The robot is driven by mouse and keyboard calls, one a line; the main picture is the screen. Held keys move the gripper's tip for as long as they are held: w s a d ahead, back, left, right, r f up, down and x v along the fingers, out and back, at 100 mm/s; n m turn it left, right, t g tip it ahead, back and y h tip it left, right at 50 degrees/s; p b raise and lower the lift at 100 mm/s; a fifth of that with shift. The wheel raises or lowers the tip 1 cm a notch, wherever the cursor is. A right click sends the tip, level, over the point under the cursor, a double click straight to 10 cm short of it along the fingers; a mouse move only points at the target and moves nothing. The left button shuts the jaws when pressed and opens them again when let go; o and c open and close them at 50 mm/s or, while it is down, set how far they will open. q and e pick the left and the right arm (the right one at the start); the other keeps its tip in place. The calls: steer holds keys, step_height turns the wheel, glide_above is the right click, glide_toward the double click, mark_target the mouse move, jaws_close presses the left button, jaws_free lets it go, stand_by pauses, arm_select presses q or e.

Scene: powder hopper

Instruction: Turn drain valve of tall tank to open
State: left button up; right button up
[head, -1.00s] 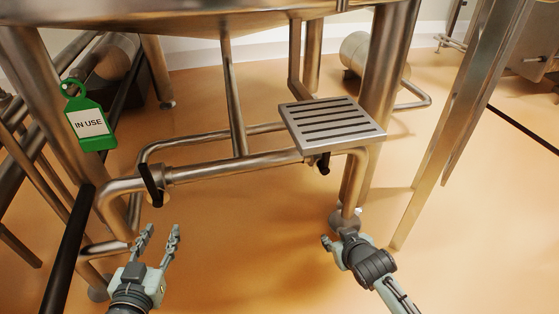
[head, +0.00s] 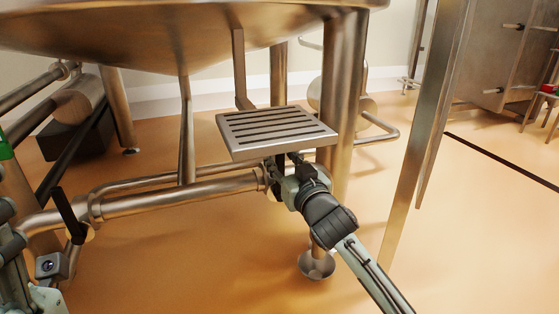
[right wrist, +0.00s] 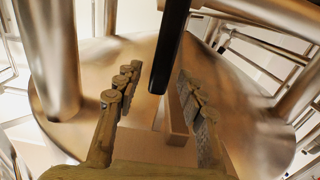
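The tall tank's steel underside (head: 170,45) fills the top of the head view. Below it, a steel drain pipe (head: 185,198) carries a black valve handle (head: 70,212) at its left end. Another black handle (right wrist: 172,45) shows in the right wrist view, hanging down between the fingers of my right gripper (right wrist: 158,75). That gripper is open, with a finger on each side of the handle and visible gaps. In the head view my right gripper (head: 283,168) is at the pipe's right end, partly hiding the valve there. My left arm shows at the lower left; its fingers are out of view.
A slotted metal step (head: 277,130) sits just above my right gripper. A thick tank leg (head: 342,90) stands right behind it, and a slanted steel leg (head: 415,145) stands further right. The orange floor (head: 190,270) in front is clear.

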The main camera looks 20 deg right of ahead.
steer(key=shift+w, duration=0.7)
jaws_close()
